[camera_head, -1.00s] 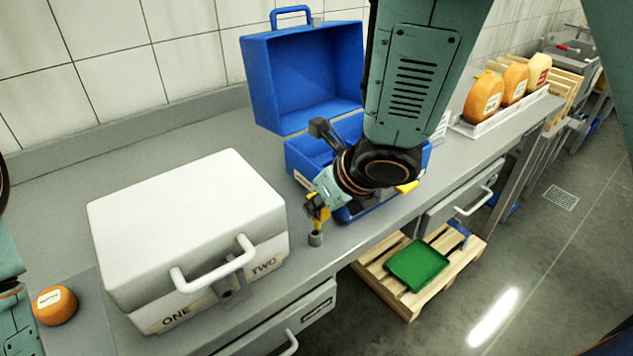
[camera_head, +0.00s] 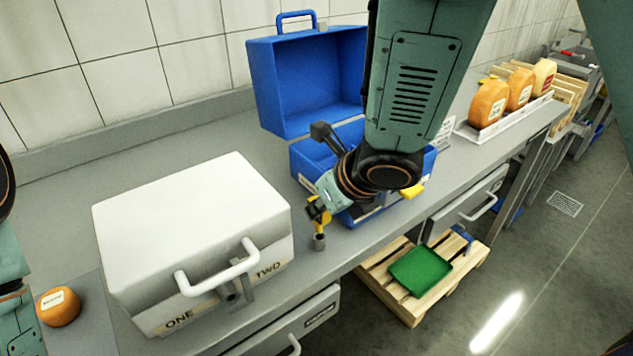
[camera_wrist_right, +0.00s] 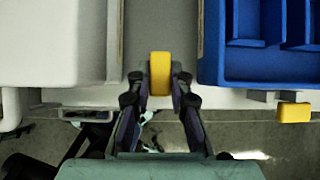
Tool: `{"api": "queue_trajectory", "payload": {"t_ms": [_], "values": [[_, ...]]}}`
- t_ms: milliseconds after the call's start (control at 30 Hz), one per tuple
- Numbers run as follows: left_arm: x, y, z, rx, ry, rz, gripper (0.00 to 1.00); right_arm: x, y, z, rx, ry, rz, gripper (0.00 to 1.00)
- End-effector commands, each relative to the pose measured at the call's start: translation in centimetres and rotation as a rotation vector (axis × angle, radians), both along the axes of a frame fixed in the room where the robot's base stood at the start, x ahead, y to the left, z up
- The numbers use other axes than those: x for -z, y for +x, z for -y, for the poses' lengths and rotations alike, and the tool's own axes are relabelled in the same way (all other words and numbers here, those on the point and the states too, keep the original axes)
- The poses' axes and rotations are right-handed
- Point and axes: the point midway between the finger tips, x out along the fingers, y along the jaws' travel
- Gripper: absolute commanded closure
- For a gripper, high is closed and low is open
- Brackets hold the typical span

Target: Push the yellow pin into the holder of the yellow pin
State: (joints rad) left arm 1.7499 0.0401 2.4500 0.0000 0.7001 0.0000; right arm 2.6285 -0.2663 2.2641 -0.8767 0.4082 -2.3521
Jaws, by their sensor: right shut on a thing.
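My right gripper (camera_head: 319,213) is shut on a yellow pin (camera_wrist_right: 160,73), over the worktop between the white box and the blue box. In the wrist view the pin's yellow end sits between both fingertips (camera_wrist_right: 159,83). In the head view a short grey cylindrical end (camera_head: 319,242) points down below the yellow part. The white box (camera_head: 180,225) is closed, with a grey bracket (camera_head: 236,294) at its front between the labels ONE and TWO. I cannot tell whether this bracket is the pin's holder. My left gripper is out of view.
The blue box (camera_head: 312,85) stands with its lid up, partly behind my right arm. A second yellow piece (camera_head: 412,191) is at its front. An orange cheese (camera_head: 59,307) lies at lower left; several cheeses stand on a white tray (camera_head: 505,122). The worktop's front edge is close.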

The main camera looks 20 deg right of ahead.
Motion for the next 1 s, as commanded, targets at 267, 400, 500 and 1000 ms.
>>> {"api": "queue_trajectory", "payload": {"t_ms": [267, 400, 500, 1000], "values": [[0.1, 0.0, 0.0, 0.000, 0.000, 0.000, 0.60, -0.1, 0.1, 0.0, 0.000, 0.000, 0.003, 1.00], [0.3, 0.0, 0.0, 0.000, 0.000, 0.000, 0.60, -0.1, 0.1, 0.0, 0.000, 0.000, 0.003, 1.00], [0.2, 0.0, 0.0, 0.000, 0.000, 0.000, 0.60, -0.1, 0.1, 0.0, 0.000, 0.000, 0.003, 1.00], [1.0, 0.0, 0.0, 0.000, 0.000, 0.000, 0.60, 0.6, 0.1, 0.0, 0.001, 0.000, 0.003, 1.00]]}}
